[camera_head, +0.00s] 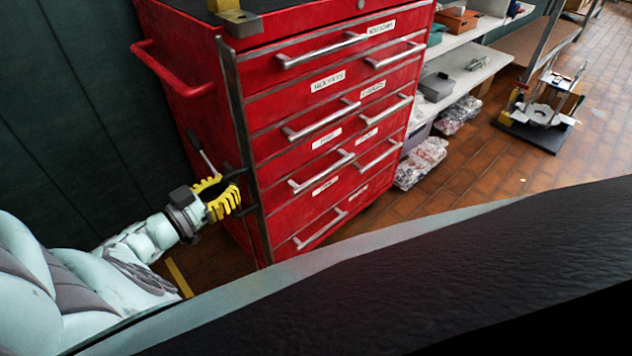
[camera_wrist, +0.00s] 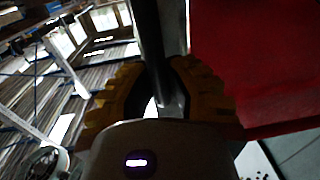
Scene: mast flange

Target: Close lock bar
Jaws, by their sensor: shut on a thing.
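The lock bar (camera_head: 240,120) is a long, dark, upright bar at the left front edge of the red tool cabinet (camera_head: 222,80). My gripper (camera_head: 233,190) has yellow ridged fingers and is at the lower half of the bar, left of the drawer fronts. In the wrist view, my gripper (camera_wrist: 162,85) has a finger on each side of the dark bar (camera_wrist: 149,45), shut on it. The contact itself is dark and partly hidden. I cannot tell how far the bar stands from the drawer fronts.
A red side handle (camera_head: 170,75) sticks out from the cabinet's left side. Silver drawer handles (camera_head: 322,50) project from the front. A yellow block (camera_head: 238,20) is on the cabinet top. Shelves (camera_head: 470,65) stand behind right, with open brick floor (camera_head: 480,160) before them.

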